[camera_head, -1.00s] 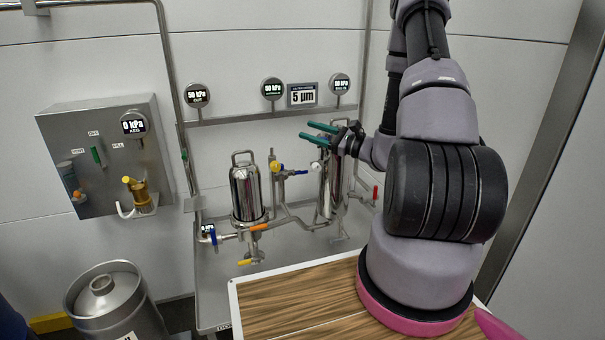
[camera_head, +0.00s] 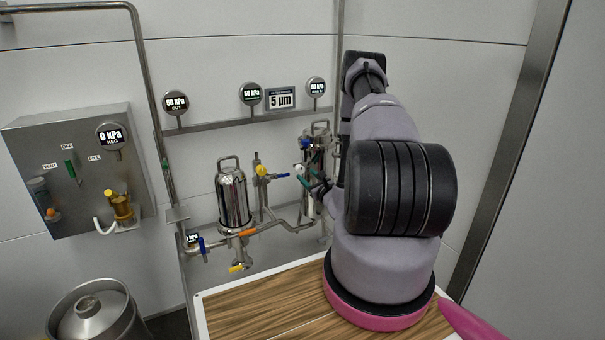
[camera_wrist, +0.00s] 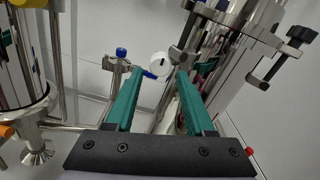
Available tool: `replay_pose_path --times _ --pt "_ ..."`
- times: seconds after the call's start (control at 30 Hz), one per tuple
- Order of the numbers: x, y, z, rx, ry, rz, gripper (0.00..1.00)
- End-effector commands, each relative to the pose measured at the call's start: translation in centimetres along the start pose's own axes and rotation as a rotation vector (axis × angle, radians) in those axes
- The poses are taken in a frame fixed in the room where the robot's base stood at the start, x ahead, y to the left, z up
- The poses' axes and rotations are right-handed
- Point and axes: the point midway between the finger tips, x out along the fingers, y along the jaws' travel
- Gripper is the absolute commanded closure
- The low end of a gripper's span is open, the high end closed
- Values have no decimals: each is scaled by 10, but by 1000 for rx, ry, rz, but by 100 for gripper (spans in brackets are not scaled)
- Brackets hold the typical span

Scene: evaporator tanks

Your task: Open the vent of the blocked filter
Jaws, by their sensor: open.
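Two upright steel filter housings stand at the wall: a left one (camera_head: 233,200) and a right one (camera_head: 318,140), partly hidden by my arm. A small white round fitting (camera_head: 299,170) with a blue lever sits beside the right housing. In the wrist view the white fitting (camera_wrist: 160,65) and its blue lever (camera_wrist: 149,74) appear beyond and between my fingertips. My gripper (camera_wrist: 160,80) is open and empty, its green fingers on either side of that line of sight. Contact cannot be told. The right housing (camera_wrist: 215,50) and its clamp stand close at the right finger.
Round gauges (camera_head: 250,94) and a 5 µm sign (camera_head: 281,99) are above. A black clamp knob (camera_wrist: 302,36) juts out at right. A keg (camera_head: 98,312) stands lower left.

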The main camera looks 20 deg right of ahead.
Motion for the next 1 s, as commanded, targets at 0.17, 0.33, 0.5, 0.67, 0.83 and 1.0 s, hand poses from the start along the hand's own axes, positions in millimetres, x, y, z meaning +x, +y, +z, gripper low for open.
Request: replay_pose_path --times 0.17,0.33,0.5,0.67,0.83,1.0 --pt "27 0 0 0 -2 0 46" --pt "39 0 0 1 0 1 46" --pt "41 0 0 1 1 0 46" --pt "40 0 0 1 0 0 61" --pt "40 0 0 1 0 0 100" --pt "40 0 0 13 0 1 100"
